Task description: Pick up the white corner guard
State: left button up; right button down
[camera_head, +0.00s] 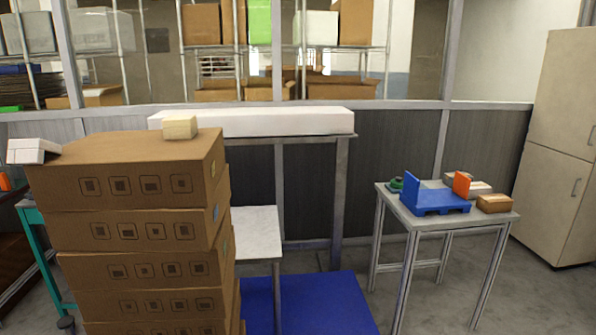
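A white angled piece (33,150), which looks like the white corner guard, sits at the far left top edge of a tall stack of brown cardboard boxes (120,160). Its left end reaches past the stack's top left corner. Neither of my grippers is in view, so nothing shows near it.
A cream block (180,127) lies on the stack's back edge. A long white box (265,122) rests on a rack behind. At right, a grey table (420,222) holds a blue pallet (436,208), a blue upright piece (411,189), an orange piece (461,184) and a small brown box (494,204).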

aim_at(21, 151)
jog(key=u, duration=1.3)
